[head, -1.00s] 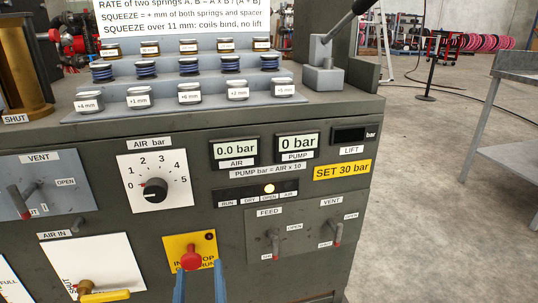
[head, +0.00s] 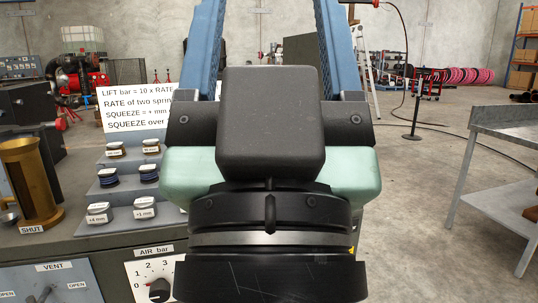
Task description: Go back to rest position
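My gripper (head: 268,30) fills the middle of the head view, very close to the camera, above the front of the test bench (head: 100,247). Its two blue fingers point up and stand wide apart, with only the room's background between them. Their tips are cut off by the top edge. Nothing is seen held. My wrist and gripper body hide the right part of the bench, including most of its front panel and the lever.
A brass cylinder (head: 28,180) stands on the bench at left. A stepped rack (head: 115,197) carries small labelled parts beside a white sign (head: 135,107). The AIR dial (head: 157,290) shows below. A grey metal table (head: 508,123) stands at right; the floor between is clear.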

